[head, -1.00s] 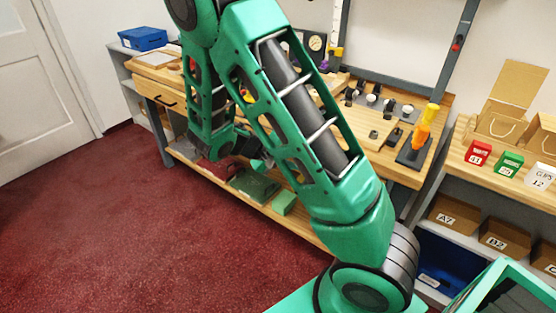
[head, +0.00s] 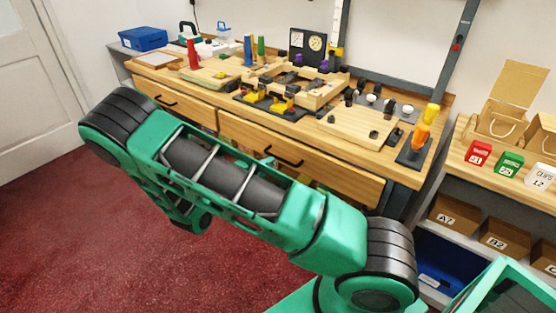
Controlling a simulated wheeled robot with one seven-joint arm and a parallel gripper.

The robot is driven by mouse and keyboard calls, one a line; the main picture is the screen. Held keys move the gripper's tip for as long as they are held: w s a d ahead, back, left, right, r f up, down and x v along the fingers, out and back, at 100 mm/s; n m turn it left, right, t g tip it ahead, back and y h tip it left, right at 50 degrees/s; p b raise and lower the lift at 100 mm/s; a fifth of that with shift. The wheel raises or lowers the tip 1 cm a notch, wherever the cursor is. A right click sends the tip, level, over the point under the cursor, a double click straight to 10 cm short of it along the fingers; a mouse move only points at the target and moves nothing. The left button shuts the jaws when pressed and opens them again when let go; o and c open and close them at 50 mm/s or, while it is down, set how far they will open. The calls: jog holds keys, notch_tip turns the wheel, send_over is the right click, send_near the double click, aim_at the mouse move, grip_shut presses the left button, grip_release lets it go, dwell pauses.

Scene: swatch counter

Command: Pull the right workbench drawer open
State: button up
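The right workbench drawer (head: 340,175) has a pale wooden front below the bench top, with a dark bar handle (head: 285,157). Its upper edge looks in line with the left drawer's, so it appears closed. My arm covers its lower left part. My arm's thick green upper link lies across the front of the bench, and its elbow is at the left. The lower links fold back beneath and behind it. My gripper is hidden behind my arm, so its fingers and any contact with the handle cannot be seen.
The left drawer (head: 170,98) looks closed. The bench top (head: 222,87) carries tools, wooden blocks and an orange-yellow tool in a dark stand (head: 412,152). A shelf (head: 464,150) with small boxes stands at the right. Red carpet (head: 45,220) is clear at the left.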

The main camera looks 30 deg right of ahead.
aim_at(279, 158)
jog(key=x, duration=0.7)
jog(key=shift+d, duration=0.25)
grip_shut()
